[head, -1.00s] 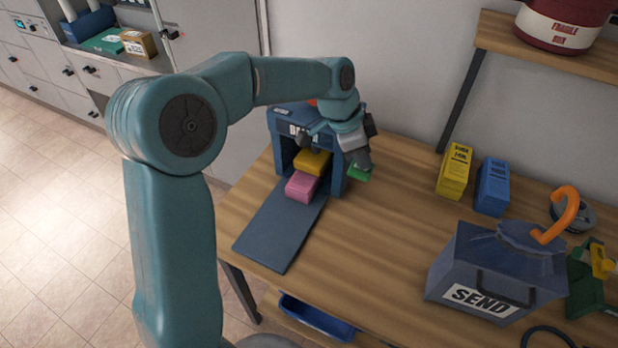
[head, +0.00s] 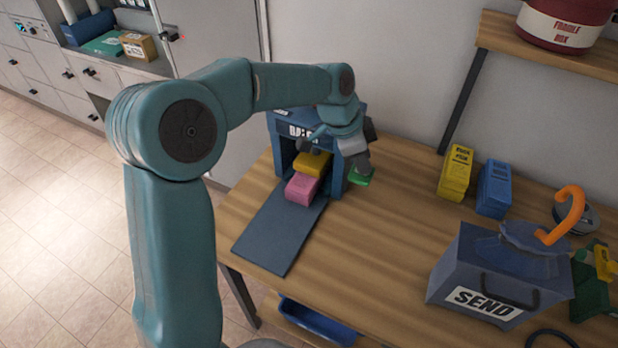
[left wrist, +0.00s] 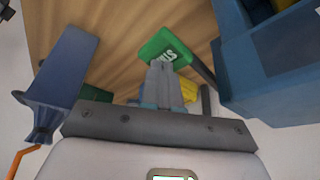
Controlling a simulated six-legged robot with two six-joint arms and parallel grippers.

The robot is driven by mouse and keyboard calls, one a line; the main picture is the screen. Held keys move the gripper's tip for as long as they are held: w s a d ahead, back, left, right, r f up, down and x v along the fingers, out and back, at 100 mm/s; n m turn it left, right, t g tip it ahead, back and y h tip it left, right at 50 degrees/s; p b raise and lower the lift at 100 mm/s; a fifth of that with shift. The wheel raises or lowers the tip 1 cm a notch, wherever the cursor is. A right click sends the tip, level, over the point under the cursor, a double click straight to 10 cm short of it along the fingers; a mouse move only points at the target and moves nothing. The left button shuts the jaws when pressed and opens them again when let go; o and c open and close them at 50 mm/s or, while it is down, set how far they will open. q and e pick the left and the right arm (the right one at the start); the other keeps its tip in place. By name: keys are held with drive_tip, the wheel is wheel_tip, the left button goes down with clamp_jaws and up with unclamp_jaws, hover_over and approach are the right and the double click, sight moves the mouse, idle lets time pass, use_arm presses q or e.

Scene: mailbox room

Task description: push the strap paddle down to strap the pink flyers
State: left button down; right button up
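The pink flyers (head: 302,187) lie at the mouth of the blue strapping machine (head: 284,122), at the top of its dark sloping chute. A yellow bundle (head: 313,163) sits just behind them. The green strap paddle (head: 361,177) sticks out at the machine's right side, and it also shows in the left wrist view (left wrist: 160,46). My left gripper (head: 360,160) is at the paddle from above. In the left wrist view its fingers (left wrist: 163,70) are together, with the tips over the paddle's edge; nothing shows between them. Contact looks likely but is not clear. My right gripper is not in view.
A dark chute (head: 277,235) slopes to the table's front edge. A yellow box (head: 455,173) and a blue box (head: 494,190) stand at the back. The table middle is clear.

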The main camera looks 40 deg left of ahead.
use_arm(q)
drive_tip(key=shift+f+b, duration=0.4)
drive_tip(key=shift+f, duration=0.35)
drive_tip(key=shift+w+f+b, duration=0.15)
drive_tip(key=shift+f+b, duration=0.35)
drive_tip(key=shift+r, duration=0.1)
wheel_tip(320, 180, up, 11)
drive_tip(key=p, duration=0.8)
idle(0.4)
